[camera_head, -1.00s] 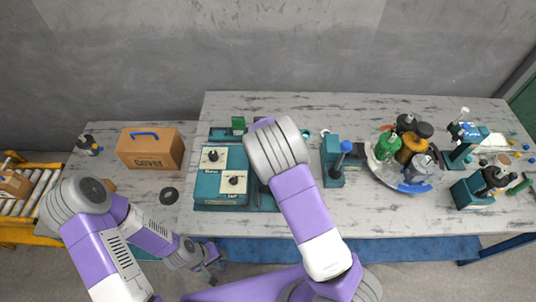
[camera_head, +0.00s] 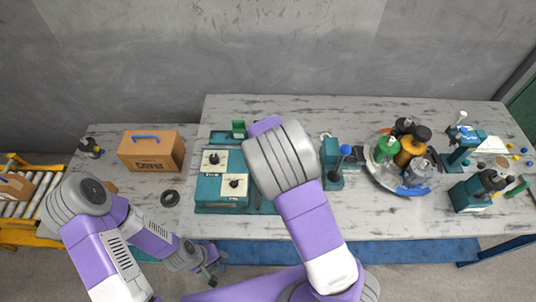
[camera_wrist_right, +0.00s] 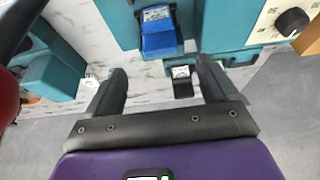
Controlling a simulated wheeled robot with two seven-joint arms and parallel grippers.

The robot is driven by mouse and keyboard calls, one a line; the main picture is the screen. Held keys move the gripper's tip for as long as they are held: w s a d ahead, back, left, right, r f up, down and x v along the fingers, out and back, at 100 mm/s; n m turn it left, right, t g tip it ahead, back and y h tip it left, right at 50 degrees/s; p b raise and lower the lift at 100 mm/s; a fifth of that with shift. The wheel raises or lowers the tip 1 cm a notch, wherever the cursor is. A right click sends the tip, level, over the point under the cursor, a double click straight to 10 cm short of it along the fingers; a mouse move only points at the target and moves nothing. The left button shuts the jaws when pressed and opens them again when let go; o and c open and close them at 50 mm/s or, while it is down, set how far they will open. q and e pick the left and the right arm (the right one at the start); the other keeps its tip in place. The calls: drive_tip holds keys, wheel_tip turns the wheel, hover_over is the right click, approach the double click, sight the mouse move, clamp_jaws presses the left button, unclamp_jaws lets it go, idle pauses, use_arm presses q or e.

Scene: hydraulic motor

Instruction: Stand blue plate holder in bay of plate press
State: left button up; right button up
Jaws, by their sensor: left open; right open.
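A blue block with a pale label, which looks like the blue plate holder (camera_wrist_right: 160,38), shows at the top of the right wrist view, between teal walls of a machine that looks like the plate press (camera_wrist_right: 210,22). I cannot tell how fully it sits in the bay. My right gripper (camera_wrist_right: 160,82) is open and empty, its fingers apart from the blue block. In the head view my right arm hides that gripper and the block. My left gripper (camera_head: 211,270) is open and empty, low in front of the table.
A round tray (camera_head: 378,180) holds motor parts. A cardboard box (camera_head: 151,153) stands at the left.

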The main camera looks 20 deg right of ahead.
drive_tip(key=v, duration=0.4)
drive_tip(key=shift+p, duration=0.3)
